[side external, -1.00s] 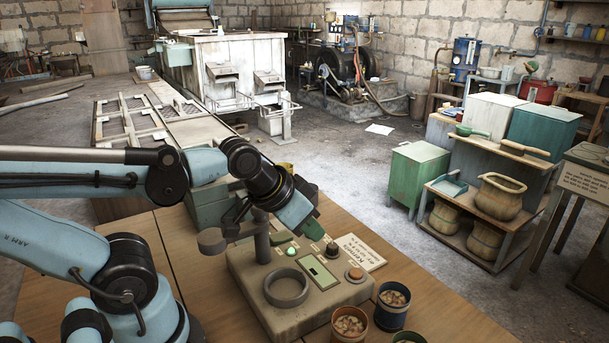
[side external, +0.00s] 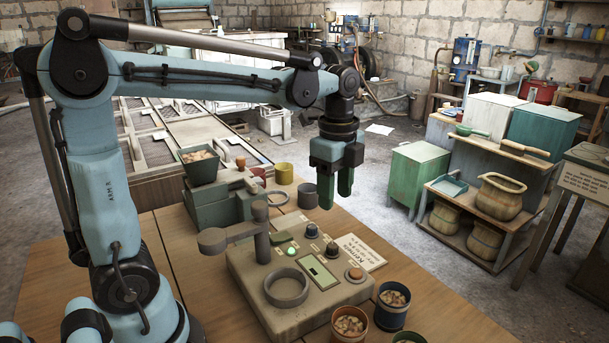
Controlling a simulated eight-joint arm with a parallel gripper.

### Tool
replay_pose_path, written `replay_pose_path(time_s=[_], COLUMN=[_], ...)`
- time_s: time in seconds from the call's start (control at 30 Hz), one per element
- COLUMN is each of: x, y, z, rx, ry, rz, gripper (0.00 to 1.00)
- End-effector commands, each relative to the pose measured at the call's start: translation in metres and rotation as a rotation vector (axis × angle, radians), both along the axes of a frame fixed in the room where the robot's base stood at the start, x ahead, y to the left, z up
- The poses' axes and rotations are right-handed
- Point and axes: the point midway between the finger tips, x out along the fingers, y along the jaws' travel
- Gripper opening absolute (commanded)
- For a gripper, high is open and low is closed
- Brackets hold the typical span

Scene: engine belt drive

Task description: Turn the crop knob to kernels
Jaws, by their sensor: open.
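The beige tabletop tester (side external: 270,311) stands on the wooden table, with a round ring, a small display (side external: 320,272) and a lit green button (side external: 291,252). Two dark knobs show along its far right side, a back one (side external: 312,230) and a front one (side external: 332,249). I cannot tell which is the crop knob or read its pointer. A card (side external: 357,250) beside the tester has a heading that looks like "Kernels". My gripper (side external: 335,203) is open and empty, pointing down above and behind the knobs, apart from them.
An orange-topped button (side external: 354,273) sits at the tester's near right. Cups of pale pieces (side external: 349,322) (side external: 392,306) stand in front.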

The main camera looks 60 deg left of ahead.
Motion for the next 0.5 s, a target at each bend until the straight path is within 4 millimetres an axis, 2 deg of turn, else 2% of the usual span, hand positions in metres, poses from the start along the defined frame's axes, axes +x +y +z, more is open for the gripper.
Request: replay_pose_path(time_s=[0.17, 0.5], x=[0.001, 0.001], y=[0.000, 0.000], z=[-0.009, -0.059], rx=[-0.001, 0.000], ry=[0.007, 0.005], rz=[-0.017, -0.015], gripper=[0.50, 0.50])
